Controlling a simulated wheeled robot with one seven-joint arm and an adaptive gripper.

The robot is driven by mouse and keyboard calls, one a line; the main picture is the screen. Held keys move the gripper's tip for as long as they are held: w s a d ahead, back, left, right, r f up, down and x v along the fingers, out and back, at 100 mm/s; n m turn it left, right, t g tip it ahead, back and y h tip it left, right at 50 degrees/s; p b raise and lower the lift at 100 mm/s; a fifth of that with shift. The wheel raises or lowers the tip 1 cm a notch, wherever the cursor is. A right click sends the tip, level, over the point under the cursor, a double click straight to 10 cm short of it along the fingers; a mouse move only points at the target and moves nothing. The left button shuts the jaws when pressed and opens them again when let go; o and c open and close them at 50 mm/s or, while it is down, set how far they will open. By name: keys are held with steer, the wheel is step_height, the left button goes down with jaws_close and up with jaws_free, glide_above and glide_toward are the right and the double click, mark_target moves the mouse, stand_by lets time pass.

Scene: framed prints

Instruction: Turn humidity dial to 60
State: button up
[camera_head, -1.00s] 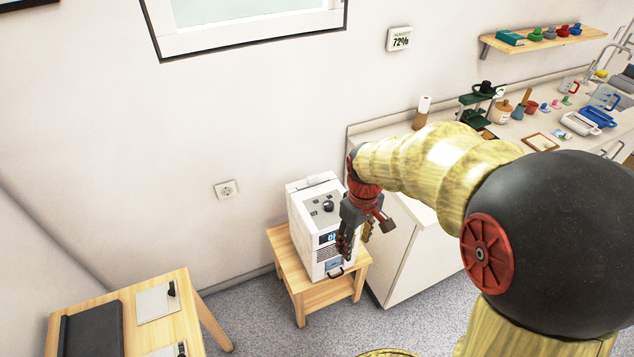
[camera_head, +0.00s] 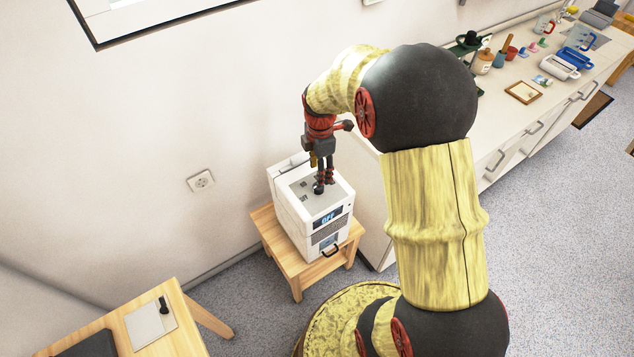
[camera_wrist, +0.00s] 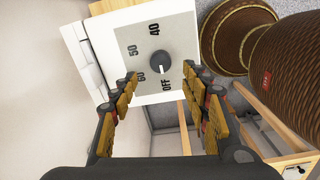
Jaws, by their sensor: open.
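The humidity dial (camera_wrist: 161,62) is a dark round knob on the top panel of a white humidifier (camera_head: 311,209). In the wrist view the panel around it reads 40, 50, 60 and OFF. The dial's light mark appears to point toward OFF, and the front display (camera_head: 327,219) reads OFF. My gripper (camera_head: 323,178) points down over the panel, at the dial. In the wrist view its open fingers (camera_wrist: 162,76) stand on either side of the dial, apart from it as far as I can tell. The head view partly hides the dial behind the fingers.
The humidifier stands on a small wooden stool (camera_head: 300,275) near the wall. A white counter (camera_head: 470,135) with drawers and several items runs to the right. A wooden table (camera_head: 150,345) is at the lower left. Floor (camera_head: 235,315) between them is clear.

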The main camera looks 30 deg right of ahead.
step_height(320, 180, down, 8)
steer(key=shift+w+r+b, duration=0.1)
steer(key=shift+b, duration=0.95)
steer(key=c, duration=0.3)
steer(key=c, duration=0.8)
steer(key=shift+c, duration=0.3)
steer(key=shift+m+p, duration=0.3)
steer(key=shift+m, duration=0.1)
steer(key=m+p, duration=0.2)
steer(key=m, duration=0.2)
steer(key=shift+r+m+p, duration=0.1)
steer(key=shift+m+p, duration=0.2)
steer(key=shift+p, duration=0.05)
steer(key=m+p, duration=0.2)
steer(key=m, duration=0.4)
steer(key=shift+m, duration=0.3)
